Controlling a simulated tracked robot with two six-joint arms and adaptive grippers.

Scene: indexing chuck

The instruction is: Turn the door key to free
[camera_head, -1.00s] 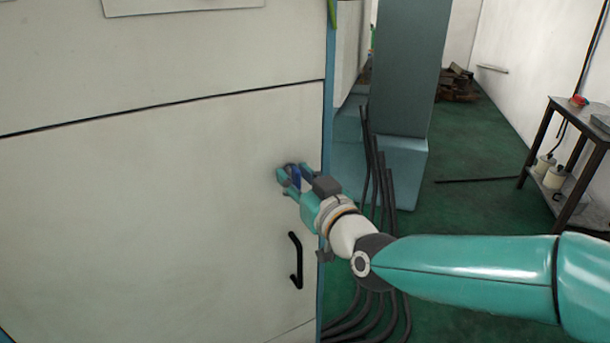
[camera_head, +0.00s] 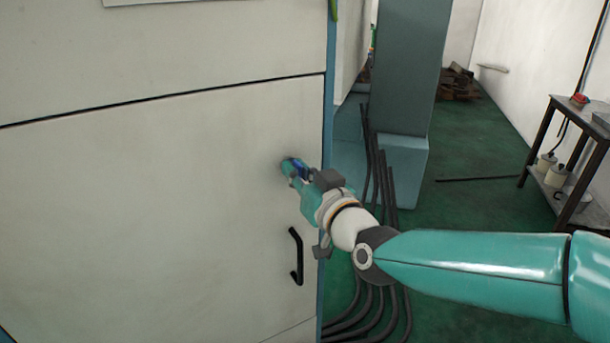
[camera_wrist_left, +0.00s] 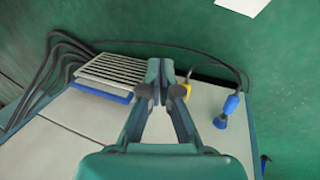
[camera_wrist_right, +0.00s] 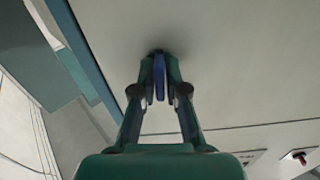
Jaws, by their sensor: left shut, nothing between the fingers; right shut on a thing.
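The door key (camera_wrist_right: 159,78) is a flat blue piece on the pale cabinet door (camera_head: 150,210). In the right wrist view it stands between the fingertips of my right gripper (camera_wrist_right: 160,92), which is shut on it. In the head view the right gripper (camera_head: 296,170) is at the door's right side, above the black handle, and covers most of the key. My left gripper is out of the head view. In the left wrist view the left gripper (camera_wrist_left: 160,75) is shut and empty, above a pale surface. The lock around the key is mostly hidden.
A black handle (camera_head: 296,256) is on the door below my right gripper. Dark hoses (camera_head: 380,190) run beside the cabinet's right edge. A workbench (camera_head: 575,150) stands at the far right. The green floor between them is mostly clear.

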